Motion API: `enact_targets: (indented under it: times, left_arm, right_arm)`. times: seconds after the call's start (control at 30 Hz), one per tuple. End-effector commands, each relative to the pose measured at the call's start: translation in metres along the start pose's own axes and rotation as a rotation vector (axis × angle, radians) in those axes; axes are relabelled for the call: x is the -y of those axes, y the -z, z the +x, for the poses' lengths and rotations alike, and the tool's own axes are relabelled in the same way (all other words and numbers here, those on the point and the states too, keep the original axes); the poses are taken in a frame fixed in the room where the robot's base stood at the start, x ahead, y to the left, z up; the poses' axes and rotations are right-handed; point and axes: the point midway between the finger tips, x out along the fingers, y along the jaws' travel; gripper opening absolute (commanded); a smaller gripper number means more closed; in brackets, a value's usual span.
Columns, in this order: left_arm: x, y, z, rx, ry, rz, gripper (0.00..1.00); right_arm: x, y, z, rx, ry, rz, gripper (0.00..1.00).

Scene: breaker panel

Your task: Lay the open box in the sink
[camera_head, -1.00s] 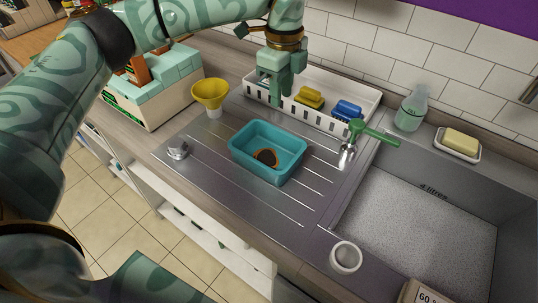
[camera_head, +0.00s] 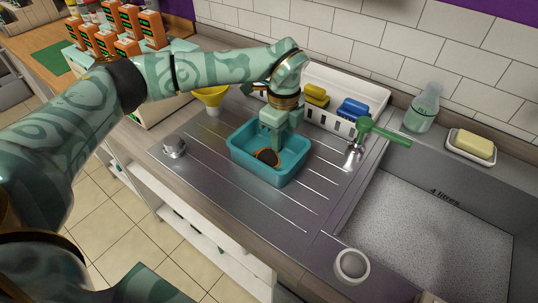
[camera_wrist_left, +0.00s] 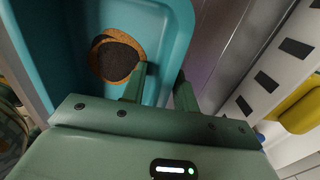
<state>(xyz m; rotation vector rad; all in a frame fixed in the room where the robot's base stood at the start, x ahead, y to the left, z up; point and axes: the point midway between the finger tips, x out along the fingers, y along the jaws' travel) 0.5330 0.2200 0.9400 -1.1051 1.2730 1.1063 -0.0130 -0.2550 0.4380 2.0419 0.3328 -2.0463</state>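The open box (camera_head: 262,176) is a teal, open-topped tub standing upright on the steel draining board (camera_head: 220,196). A small brown and dark round thing (camera_head: 267,157) lies inside it. My left gripper (camera_head: 274,143) points down at the box's far wall. In the left wrist view, its two fingers (camera_wrist_left: 160,88) stand apart, one inside the box (camera_wrist_left: 178,20) and one outside, with the wall between them. I cannot tell whether either finger touches the wall. The grey sink basin (camera_head: 420,222) is at the right, with bare floor. My right gripper is not in view.
A white rack (camera_head: 376,97) with a yellow sponge (camera_head: 316,95) and a blue one (camera_head: 352,108) stands behind the box. A green-handled tap (camera_head: 382,132) is between box and sink. A white ring (camera_head: 351,265) lies near the front. A yellow funnel (camera_head: 211,96) is at the left.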

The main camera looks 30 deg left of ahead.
Motion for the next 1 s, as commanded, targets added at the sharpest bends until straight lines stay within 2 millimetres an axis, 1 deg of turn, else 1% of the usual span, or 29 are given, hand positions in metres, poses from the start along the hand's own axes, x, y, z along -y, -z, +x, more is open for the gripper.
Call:
enact_targets:
  times: [0.1, 0.17, 0.2, 0.23, 0.53, 0.67, 0.77, 0.87, 0.97, 1.0]
  left_arm:
    - [0.000, 0.000, -0.001, 0.000, 0.000, 0.000, 0.29]
    - [0.000, 0.000, -0.001, 0.000, 0.000, 0.000, 0.12]
    - [0.000, 0.000, -0.001, 0.000, 0.000, 0.000, 0.01]
    - [0.000, 0.000, -0.001, 0.000, 0.000, 0.000, 0.00]
    - [0.000, 0.000, -0.002, 0.000, 0.000, 0.000, 0.00]
    - [0.000, 0.000, -0.006, 0.000, 0.001, 0.000, 0.00]
    - [0.000, 0.000, -0.017, 0.000, 0.003, -0.001, 0.00]
    - [0.001, 0.000, -0.035, 0.000, 0.005, 0.000, 0.00]
    - [-0.014, 0.002, -0.056, 0.000, 0.005, 0.002, 0.00]
    - [-0.022, 0.004, -0.066, 0.000, 0.006, 0.003, 0.00]
  right_arm:
    - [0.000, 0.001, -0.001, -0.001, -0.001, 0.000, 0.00]
    - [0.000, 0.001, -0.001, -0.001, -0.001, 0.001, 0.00]
    - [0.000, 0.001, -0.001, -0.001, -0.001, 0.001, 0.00]
    - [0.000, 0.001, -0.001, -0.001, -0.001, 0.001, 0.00]
    - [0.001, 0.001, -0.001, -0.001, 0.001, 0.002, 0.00]
    - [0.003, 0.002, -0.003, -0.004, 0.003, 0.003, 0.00]
    - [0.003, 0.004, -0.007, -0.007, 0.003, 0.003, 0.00]
    - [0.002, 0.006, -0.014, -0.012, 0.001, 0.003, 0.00]
    - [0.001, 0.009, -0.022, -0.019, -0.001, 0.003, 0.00]
    - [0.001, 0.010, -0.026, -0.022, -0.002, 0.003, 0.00]
